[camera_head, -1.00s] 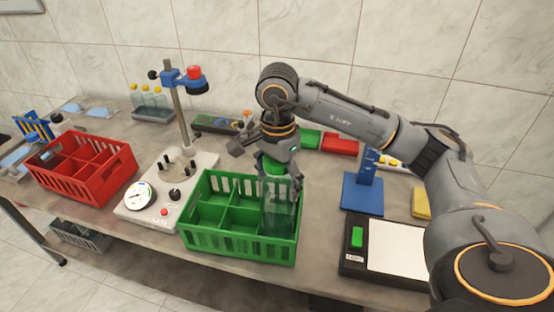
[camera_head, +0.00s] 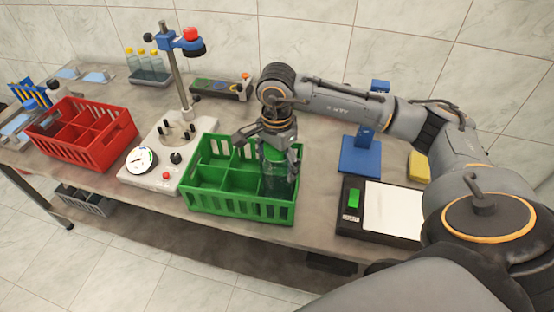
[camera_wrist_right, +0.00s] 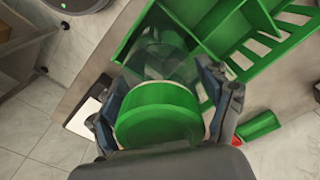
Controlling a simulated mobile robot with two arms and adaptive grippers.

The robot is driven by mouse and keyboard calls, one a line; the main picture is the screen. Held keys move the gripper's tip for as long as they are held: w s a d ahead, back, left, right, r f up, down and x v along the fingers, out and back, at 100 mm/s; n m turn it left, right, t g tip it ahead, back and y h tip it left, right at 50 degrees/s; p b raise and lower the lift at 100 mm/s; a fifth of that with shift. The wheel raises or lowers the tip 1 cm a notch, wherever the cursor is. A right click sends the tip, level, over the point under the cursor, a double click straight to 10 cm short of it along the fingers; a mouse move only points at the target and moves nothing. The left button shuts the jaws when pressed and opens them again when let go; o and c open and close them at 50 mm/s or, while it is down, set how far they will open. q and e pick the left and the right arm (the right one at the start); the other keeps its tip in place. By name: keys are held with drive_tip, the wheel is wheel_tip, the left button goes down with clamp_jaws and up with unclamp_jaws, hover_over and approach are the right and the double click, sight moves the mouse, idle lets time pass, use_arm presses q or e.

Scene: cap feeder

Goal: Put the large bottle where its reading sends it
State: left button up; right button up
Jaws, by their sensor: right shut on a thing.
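The large clear bottle (camera_head: 277,184) with a green cap is upright in the right gripper (camera_head: 279,156), at the front right compartment of the green crate (camera_head: 236,206). Its lower part shows behind the crate's front wall. I cannot tell whether its base touches the crate floor. In the right wrist view the green cap (camera_wrist_right: 160,115) sits between the two fingers and the clear body (camera_wrist_right: 160,62) is beyond it. The other crate compartments look empty. The left gripper is not in view.
A white testing station (camera_head: 160,181) with a dial (camera_head: 140,160) and a post stands left of the green crate. A red crate (camera_head: 118,140) is farther left. Right are a scale (camera_head: 395,208), a blue stand (camera_head: 360,156) and a yellow block (camera_head: 419,166). Small yellow-capped bottles (camera_head: 146,66) stand behind.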

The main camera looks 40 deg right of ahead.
drive_tip(key=shift+f, duration=0.1)
drive_tip(key=o, duration=1.8)
drive_tip(key=shift+r, duration=0.3)
wheel_tip(320, 180, up, 11)
drive_tip(key=shift+f+b, duration=0.1)
drive_tip(key=shift+b, duration=0.95)
drive_tip(key=shift+r, duration=0.45)
drive_tip(key=shift+s, duration=0.1)
